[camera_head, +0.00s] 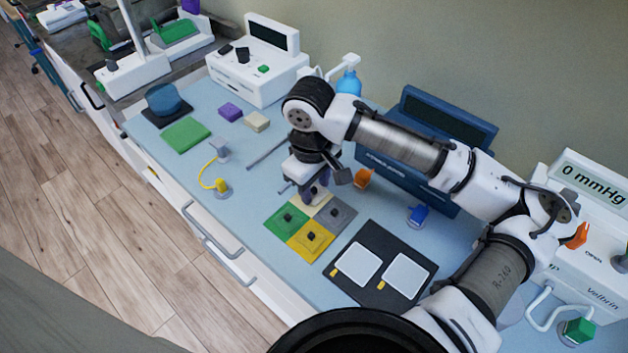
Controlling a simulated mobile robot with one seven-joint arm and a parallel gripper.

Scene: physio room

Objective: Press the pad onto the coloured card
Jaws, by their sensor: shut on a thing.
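Four-coloured square patches lie together on the blue worktop: a green card (285,219), a yellow card (310,240), a grey card (336,213) and a beige card (308,205). The green, yellow and grey ones each bear a small dark raised knob. My gripper (316,190) points down at the beige card, at the back of the group. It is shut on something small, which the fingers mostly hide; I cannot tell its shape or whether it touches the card. Two white pads, a left pad (358,264) and a right pad (407,276), lie on a black sheet (377,240).
A dark blue device (434,125) stands behind my arm, with an orange clip (363,178) and a blue clip (417,215) near it. A pressure monitor (590,190) stands right. The front edge has drawer handles.

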